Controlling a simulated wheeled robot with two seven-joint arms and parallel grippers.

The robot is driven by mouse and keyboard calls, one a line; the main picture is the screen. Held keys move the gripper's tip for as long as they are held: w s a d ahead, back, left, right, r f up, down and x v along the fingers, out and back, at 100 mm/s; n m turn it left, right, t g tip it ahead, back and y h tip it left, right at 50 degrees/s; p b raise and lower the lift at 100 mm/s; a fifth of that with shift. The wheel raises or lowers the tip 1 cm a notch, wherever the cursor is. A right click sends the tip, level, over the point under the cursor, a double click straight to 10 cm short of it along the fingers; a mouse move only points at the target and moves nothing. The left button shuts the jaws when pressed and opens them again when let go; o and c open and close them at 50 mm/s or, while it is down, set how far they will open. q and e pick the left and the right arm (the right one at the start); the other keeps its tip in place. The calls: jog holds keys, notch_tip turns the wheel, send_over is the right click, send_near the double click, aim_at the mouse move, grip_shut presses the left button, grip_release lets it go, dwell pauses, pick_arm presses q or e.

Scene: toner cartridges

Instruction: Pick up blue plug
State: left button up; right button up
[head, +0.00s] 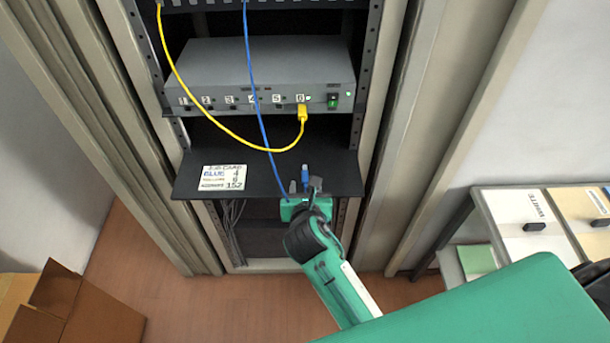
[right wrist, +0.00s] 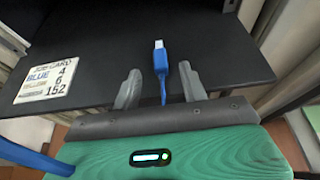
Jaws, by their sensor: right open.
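The blue plug (head: 305,172) is at the front edge of the black shelf, in front of my right gripper. In the right wrist view the blue plug (right wrist: 160,58) points away from me, over the shelf. My right gripper (head: 304,185) is open, with one grey finger on each side of the plug's cable. Both fingers (right wrist: 160,80) stand apart from the cable, and the plug head lies just beyond their tips. The blue cable (head: 262,125) hangs from the top of the rack. My left gripper is not in view.
A grey box with numbered ports (head: 258,75) stands above the shelf (head: 270,165); a yellow plug (head: 302,112) sits at port 6. A job card (head: 222,177) lies on the shelf's left. Rack posts flank the shelf. Drawers (head: 530,225) stand at right, a cardboard box (head: 75,310) at lower left.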

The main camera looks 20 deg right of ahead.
aim_at(305, 181)
jog(key=x, duration=0.3)
jog(key=shift+w+f, duration=0.2)
jog(key=shift+f, duration=0.05)
grip_shut()
